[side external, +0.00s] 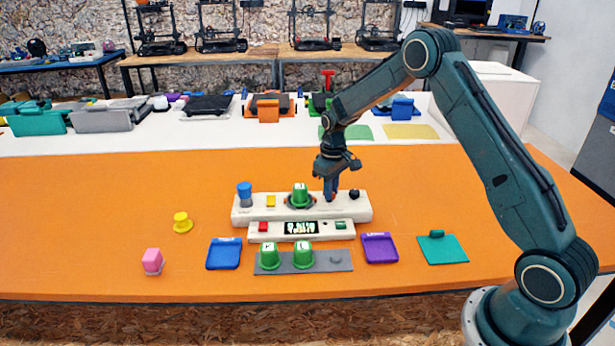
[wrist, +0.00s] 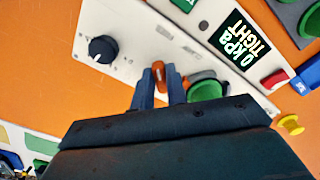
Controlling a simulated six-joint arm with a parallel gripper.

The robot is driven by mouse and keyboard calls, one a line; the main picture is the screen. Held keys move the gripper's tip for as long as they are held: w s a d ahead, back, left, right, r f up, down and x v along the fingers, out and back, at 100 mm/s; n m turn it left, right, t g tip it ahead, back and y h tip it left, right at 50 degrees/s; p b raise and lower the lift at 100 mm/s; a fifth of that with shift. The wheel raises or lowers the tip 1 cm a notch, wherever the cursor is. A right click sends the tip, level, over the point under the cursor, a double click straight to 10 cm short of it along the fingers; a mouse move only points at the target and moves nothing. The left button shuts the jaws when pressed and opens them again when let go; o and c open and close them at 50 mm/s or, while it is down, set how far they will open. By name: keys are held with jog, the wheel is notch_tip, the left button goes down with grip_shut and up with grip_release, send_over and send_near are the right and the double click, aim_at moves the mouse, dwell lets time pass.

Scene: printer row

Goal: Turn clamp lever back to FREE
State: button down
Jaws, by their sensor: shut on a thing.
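The clamp lever (wrist: 160,76) is a small orange-red handle on the white fixture (side external: 358,207). In the wrist view it stands between the two fingers of my gripper (wrist: 160,90), which is shut on it. In the side view my gripper (side external: 331,195) reaches down to the fixture, between a green cup (side external: 300,194) and a black knob (side external: 354,194), and largely hides the lever. The display (wrist: 244,43) reads "0 kPa TIGHT" in the wrist view. The lever's FREE mark cannot be made out.
A blue-topped post (side external: 244,190) and a yellow block (side external: 271,201) stand on the fixture's left. In front lie a grey tray (side external: 338,262) with two green cups, a blue tray (side external: 223,254), a purple tray (side external: 380,248) and a teal pad (side external: 443,250). The orange table is clear at far left.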

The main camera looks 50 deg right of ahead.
jog(key=c, duration=1.4)
grip_release()
jog(key=shift+r, duration=0.1)
notch_tip(320, 180, up, 14)
